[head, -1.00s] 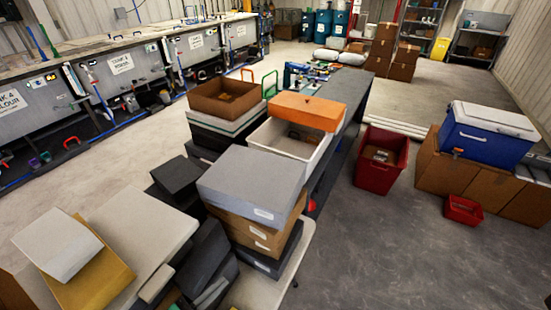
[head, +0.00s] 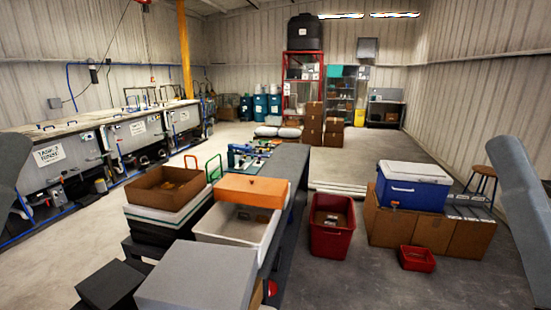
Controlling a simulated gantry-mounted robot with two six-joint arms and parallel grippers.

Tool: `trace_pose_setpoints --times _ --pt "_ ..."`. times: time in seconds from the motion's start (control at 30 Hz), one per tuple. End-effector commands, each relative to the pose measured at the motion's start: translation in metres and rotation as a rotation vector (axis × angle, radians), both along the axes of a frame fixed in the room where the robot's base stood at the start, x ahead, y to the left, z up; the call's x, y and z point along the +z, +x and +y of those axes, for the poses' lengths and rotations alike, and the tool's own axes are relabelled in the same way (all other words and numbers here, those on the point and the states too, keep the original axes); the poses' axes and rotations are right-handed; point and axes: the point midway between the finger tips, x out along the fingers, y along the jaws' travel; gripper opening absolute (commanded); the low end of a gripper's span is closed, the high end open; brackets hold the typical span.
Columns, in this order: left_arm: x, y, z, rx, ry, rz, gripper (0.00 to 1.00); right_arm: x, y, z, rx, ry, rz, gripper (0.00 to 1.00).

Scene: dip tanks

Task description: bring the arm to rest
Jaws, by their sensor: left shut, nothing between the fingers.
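A grey rounded link that looks like part of my left arm (head: 10,188) shows at the left edge of the head view. A larger grey link that looks like part of my right arm (head: 522,220) slants down along the right edge. Both links hang clear of the boxes and the bench. I make out no fingers of either gripper.
Below the middle are a grey box (head: 200,278), a brown open box (head: 166,188), a white tub (head: 225,228) with an orange lid, and a long dark bench (head: 280,172). Right stand a red bin (head: 331,240) and a blue cooler (head: 412,190). Tanks line the left.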

Motion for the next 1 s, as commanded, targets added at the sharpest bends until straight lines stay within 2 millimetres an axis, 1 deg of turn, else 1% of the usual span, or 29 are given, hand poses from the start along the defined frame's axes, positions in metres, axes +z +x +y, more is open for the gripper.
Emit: trace_pose_setpoints --times 0.03,0.17,0.2,0.3,0.4,0.5,0.7,1.0 --pt "0.050 -0.001 0.000 -0.001 -0.002 -0.003 0.00 0.052 -0.002 0.000 0.000 0.001 -0.009 0.61" --pt "0.106 0.000 0.000 -0.003 -0.001 -0.001 0.00 0.108 -0.002 0.000 0.000 0.000 -0.008 0.61" --pt "0.124 0.000 0.000 -0.004 -0.002 0.000 0.00 0.126 -0.002 0.000 0.000 0.000 -0.008 0.61" --pt "0.162 0.001 0.000 -0.004 -0.003 0.000 0.00 0.164 -0.002 0.000 0.000 0.000 -0.008 0.61" --pt "0.184 0.001 0.000 -0.005 -0.002 0.001 0.00 0.187 -0.002 0.000 0.000 0.000 -0.008 0.61" --pt "0.191 0.001 0.000 -0.006 -0.002 0.002 0.00 0.194 -0.001 0.000 0.000 0.000 -0.007 0.61" --pt "0.188 0.001 0.000 -0.006 -0.003 0.001 0.00 0.190 -0.001 0.000 0.000 0.000 -0.007 0.61" --pt "0.188 0.001 0.000 -0.006 -0.003 0.001 0.00 0.190 -0.001 0.000 0.000 0.000 -0.007 0.61"
